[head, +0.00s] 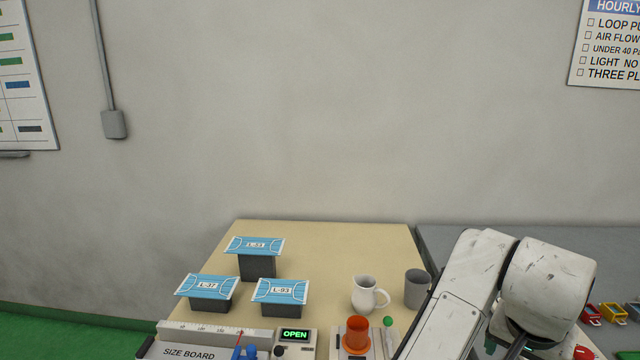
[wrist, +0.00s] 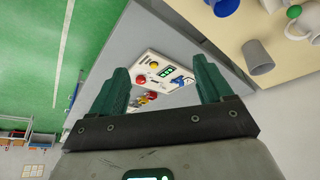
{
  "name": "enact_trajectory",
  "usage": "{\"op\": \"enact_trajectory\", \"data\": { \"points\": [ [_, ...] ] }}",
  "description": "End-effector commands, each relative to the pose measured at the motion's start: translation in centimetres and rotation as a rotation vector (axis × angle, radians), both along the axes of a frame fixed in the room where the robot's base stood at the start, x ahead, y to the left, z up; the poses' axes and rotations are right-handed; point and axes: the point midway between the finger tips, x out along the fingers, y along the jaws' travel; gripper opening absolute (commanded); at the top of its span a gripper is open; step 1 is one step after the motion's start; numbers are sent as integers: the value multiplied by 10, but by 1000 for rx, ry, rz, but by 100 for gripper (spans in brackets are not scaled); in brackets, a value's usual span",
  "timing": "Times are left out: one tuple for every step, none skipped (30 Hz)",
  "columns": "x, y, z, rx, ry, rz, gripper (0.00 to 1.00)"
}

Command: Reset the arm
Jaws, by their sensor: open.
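My white arm (head: 455,295) rises at the lower right of the head view and bends over at its top. My gripper (wrist: 162,78) shows in the wrist view with its two dark green fingers wide apart. No object is between the fingers' pads; a white panel with coloured buttons and a green display (wrist: 163,74) shows beyond them. The fingers are not clearly visible in the head view.
Blue masks (head: 255,245) lie on dark blocks on the tan table (head: 340,236). A white jug (head: 367,296), grey cup (head: 417,288), orange item (head: 357,335) and OPEN display (head: 295,335) stand near my arm.

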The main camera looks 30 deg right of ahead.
Motion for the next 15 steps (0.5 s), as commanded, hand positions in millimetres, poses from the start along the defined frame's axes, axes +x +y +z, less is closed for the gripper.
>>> {"op": "enact_trajectory", "data": {
  "points": [
    [0, -9, -1, -55, 13, 39, 79],
    [2, -14, -1, -87, 18, 69, 79],
    [5, -19, -1, -126, 25, 110, 79],
    [8, -21, -2, -153, 32, 144, 79],
    [11, -23, -4, -176, 38, 179, 79],
    [14, -25, -7, -206, 49, 226, 79],
    [17, -26, -10, -224, 57, 264, 79],
    [19, -26, -14, -241, 66, 300, 79],
    [23, -25, -20, -260, 79, 352, 79],
    [25, -23, -25, -270, 89, 391, 79],
    [26, -21, -31, -278, 99, 431, 79],
    [28, -18, -41, -284, 114, 485, 79],
    [29, -14, -48, -286, 126, 526, 79],
    [30, -10, -57, -286, 137, 568, 79],
    [30, -4, -69, -280, 152, 622, 79]
  ]
}}
